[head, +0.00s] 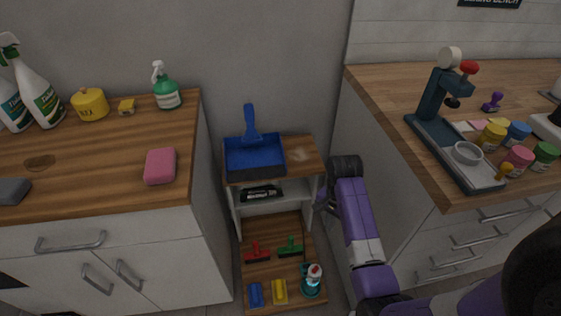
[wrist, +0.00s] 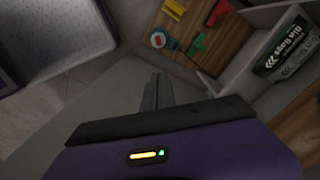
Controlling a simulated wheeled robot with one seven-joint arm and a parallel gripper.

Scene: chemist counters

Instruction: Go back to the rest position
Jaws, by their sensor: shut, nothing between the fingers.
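My purple arm reaches down into the gap between the two counters in the head view. Its far end is beside the small shelf unit (head: 230,205). My gripper's fingertips are hard to make out there. In the wrist view my gripper (wrist: 157,82) is shut, with its two dark fingers together and nothing held.
A blue dustpan (head: 254,157) sits on the shelf unit. The right counter (head: 385,95) bears a press and several jars. The left counter (head: 95,180) holds a pink sponge (head: 160,166).

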